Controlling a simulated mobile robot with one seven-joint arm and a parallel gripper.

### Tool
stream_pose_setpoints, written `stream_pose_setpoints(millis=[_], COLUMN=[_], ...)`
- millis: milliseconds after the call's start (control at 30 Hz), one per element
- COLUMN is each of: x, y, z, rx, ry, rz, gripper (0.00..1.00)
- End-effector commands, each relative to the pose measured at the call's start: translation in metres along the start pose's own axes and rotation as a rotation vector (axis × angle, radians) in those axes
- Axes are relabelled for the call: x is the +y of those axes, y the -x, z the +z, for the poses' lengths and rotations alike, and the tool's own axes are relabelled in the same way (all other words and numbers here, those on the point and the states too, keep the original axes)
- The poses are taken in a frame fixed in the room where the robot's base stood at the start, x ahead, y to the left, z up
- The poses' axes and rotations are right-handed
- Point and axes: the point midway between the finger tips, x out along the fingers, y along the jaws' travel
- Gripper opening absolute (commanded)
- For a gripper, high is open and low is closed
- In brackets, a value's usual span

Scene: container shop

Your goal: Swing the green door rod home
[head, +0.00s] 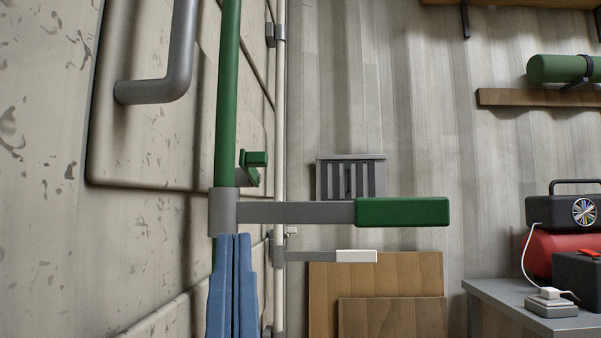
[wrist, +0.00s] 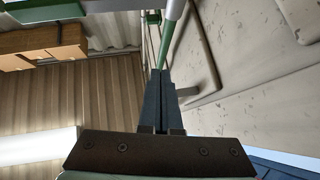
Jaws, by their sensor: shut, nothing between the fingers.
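The green door rod (head: 228,95) stands upright along the pale door at the left of the head view. It also shows beyond my fingers in the wrist view (wrist: 166,42). A grey collar (head: 222,212) on the rod carries a grey lever with a green grip (head: 402,212), which points right, away from the door. A green catch (head: 252,168) sits on the door just above the lever. My gripper (head: 236,237), with blue fingers, points up just below the collar. It is shut and empty, and also shows in the wrist view (wrist: 160,72). Whether it touches the lever is unclear.
A grey door handle (head: 172,70) juts out at upper left. Behind the green rod stands a white rod (head: 280,110) with a white-gripped lever (head: 356,256). Wooden boards (head: 376,285) lean on the corrugated wall. A grey bench (head: 500,300) stands at right.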

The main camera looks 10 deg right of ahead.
Motion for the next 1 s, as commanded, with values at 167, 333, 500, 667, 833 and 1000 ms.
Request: stream_pose_setpoints(millis=[167, 333, 500, 667, 833, 1000], x=[0.019, 0.036, 0.056, 0.074, 0.094, 0.115], y=[-0.026, -0.036, -0.042, -0.043, -0.041, -0.035], z=[0.003, 0.011, 0.016, 0.019, 0.017, 0.011], rx=[-0.101, -0.187, -0.269, -0.342, -0.413, -0.480], ry=[0.041, 0.068, 0.088, 0.097, 0.101, 0.100], rz=[-0.005, -0.009, -0.006, 0.002, 0.017, 0.040], gripper=[0.00, 0.00, 0.00, 0.00, 0.00, 0.00])
